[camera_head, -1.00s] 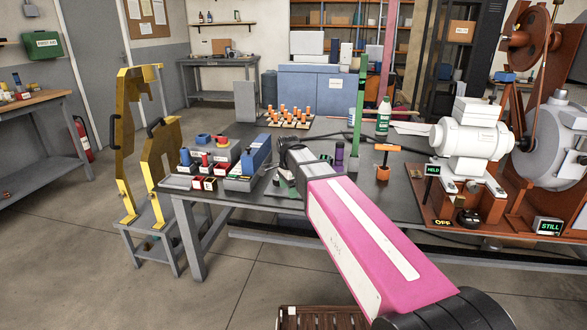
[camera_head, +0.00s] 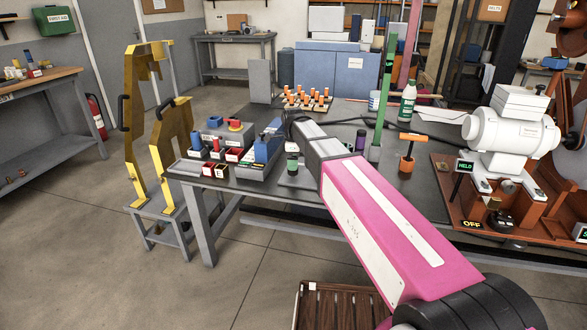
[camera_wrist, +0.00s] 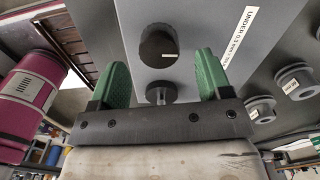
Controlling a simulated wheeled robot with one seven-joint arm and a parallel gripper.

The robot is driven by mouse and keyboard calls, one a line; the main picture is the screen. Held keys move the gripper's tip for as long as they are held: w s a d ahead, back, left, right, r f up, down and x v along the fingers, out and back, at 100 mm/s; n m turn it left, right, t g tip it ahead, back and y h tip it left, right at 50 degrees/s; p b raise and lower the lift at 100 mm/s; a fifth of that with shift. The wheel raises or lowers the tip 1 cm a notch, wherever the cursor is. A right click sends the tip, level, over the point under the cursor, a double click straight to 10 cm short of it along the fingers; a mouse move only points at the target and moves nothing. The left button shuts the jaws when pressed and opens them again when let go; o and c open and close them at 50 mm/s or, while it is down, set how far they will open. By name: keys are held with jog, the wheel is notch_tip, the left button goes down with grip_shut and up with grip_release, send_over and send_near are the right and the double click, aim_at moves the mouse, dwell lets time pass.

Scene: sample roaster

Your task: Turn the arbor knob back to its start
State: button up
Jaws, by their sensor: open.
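In the wrist view, a round dark knob (camera_wrist: 158,46) with a pale mark line on its face stands out from a grey panel (camera_wrist: 215,35). I take it to be the arbor knob, but no readable label names it. A smaller dark round part on a stem (camera_wrist: 160,92) is nearer, between my fingers. My gripper (camera_wrist: 161,78) is open, with one green finger on each side. The knob is just beyond the fingertips in the picture, and no grip on it shows. In the head view my arm reaches over the workbench, and the fingers cannot be made out clearly.
Grey round fittings (camera_wrist: 295,82) sit on the panel at the right of the wrist view.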

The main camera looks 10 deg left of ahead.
jog(key=shift+f, duration=1.75)
jog(key=shift+c, duration=0.3)
jog(key=c, duration=0.9)
jog(key=shift+o, duration=0.2)
